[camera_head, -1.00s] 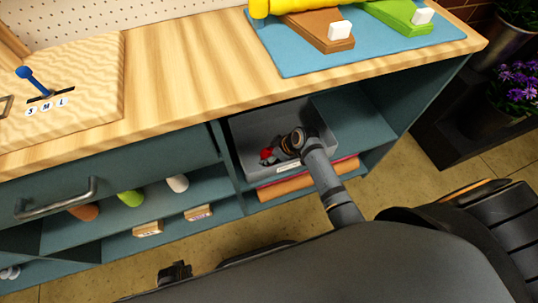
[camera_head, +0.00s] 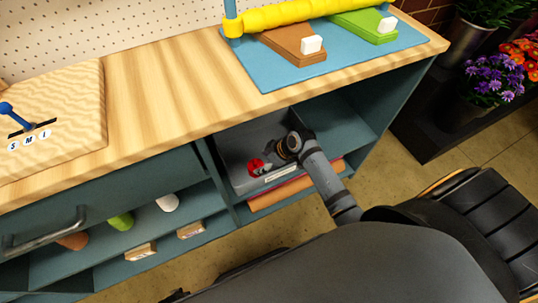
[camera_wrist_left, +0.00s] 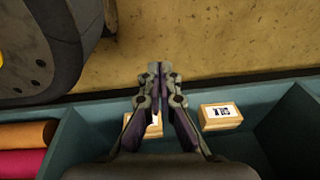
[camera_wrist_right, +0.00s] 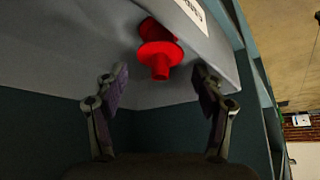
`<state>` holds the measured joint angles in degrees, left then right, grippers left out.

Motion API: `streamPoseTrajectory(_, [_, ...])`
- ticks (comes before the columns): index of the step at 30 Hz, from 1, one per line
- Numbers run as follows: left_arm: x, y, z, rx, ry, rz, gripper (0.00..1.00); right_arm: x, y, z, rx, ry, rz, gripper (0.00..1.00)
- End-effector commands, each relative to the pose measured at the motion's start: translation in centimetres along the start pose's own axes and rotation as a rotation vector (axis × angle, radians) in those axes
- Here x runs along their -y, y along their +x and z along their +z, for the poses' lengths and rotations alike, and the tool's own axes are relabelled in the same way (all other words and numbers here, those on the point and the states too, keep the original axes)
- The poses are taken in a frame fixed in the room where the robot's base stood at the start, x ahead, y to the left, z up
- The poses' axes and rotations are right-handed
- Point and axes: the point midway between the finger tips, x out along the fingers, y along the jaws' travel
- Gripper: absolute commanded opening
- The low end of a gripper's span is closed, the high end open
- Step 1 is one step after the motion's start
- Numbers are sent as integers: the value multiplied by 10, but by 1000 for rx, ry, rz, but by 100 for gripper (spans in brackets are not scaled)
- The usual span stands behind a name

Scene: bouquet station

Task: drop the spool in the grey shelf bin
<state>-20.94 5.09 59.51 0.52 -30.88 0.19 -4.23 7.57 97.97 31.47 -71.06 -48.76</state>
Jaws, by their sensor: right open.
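The red spool (camera_head: 257,168) shows inside the grey shelf bin (camera_head: 233,150), near its labelled front wall. In the right wrist view the spool (camera_wrist_right: 160,54) lies between and beyond the fingertips, close to the bin's grey wall (camera_wrist_right: 75,40). I cannot tell whether it rests on the bin floor. My right gripper (camera_wrist_right: 160,72) is open with clear gaps on both sides of the spool. In the head view my right gripper (camera_head: 287,147) is at the bin opening, its fingers mostly hidden. My left gripper (camera_wrist_left: 160,70) is shut and empty, low before the shelves.
The wooden worktop (camera_head: 160,100) overhangs the bin. Rolls (camera_head: 290,188) lie under it. A shelf divider stands left of the bin; the compartment to the right (camera_head: 345,120) has free room. Small labelled boxes (camera_wrist_left: 220,117) sit on the lower left shelf.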

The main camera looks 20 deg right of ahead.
Motion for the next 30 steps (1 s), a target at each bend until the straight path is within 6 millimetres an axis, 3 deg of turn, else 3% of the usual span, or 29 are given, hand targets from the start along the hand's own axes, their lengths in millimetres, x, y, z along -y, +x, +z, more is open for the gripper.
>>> streamPoseTrajectory(3, [0,-3,13,9,0,0,0,0,-31,-1,2,-2,2,69])
streamPoseTrajectory(9, [1,-1,25,11,0,0,0,0,-58,0,1,0,0,69])
streamPoseTrajectory(27, [1,0,27,12,0,0,0,0,-61,0,-1,1,-1,69])
streamPoseTrajectory(30, [1,0,27,11,0,0,0,8,-65,5,22,28,9,69])
